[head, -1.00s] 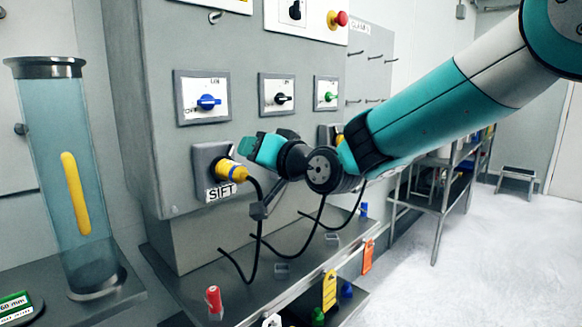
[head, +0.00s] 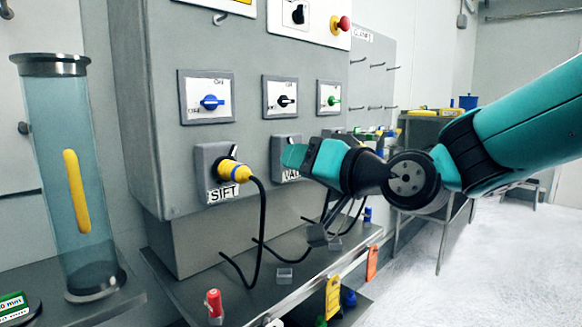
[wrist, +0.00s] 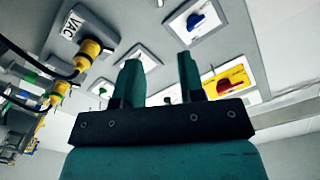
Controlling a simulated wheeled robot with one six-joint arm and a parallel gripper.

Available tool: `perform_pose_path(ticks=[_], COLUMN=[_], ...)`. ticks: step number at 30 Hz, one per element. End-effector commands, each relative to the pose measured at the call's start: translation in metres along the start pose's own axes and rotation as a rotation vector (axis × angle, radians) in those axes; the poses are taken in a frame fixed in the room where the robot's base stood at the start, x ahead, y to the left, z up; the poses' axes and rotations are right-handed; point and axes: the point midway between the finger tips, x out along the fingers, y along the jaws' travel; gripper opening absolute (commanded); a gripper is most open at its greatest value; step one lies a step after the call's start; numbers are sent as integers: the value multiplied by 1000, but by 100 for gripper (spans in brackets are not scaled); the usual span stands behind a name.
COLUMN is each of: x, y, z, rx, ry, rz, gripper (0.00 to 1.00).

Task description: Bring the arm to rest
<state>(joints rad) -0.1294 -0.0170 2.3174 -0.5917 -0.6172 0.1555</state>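My teal arm reaches in from the right in the head view. My gripper (head: 292,156) points left, in front of the panel near the VAC socket, which it partly hides. In the wrist view the two fingers of my gripper (wrist: 158,80) stand apart with nothing between them, so it is open and empty. I cannot tell in the head view whether it touches the panel.
A yellow plug (head: 233,171) sits in the SIFT socket (head: 205,170), its black cable hanging down. Blue (head: 211,102), black (head: 284,100) and green (head: 334,100) switches are above. A steel ledge (head: 200,282) lies below. A glass column (head: 70,150) stands left. Floor (head: 480,270) at right is clear.

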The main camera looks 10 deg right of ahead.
Motion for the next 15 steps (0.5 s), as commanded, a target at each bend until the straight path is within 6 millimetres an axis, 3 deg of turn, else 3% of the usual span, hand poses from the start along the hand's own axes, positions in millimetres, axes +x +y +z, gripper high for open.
perform_pose_path(ticks=[4,7,12,15], x=[-15,-42,-116,-161], y=[-18,-34,-54,-61], z=[16,41,82,95], rx=[-35,-81,-165,-202], ry=[-182,-422,-866,-1081], rz=[19,43,84,100], gripper=[36,36,36,36])
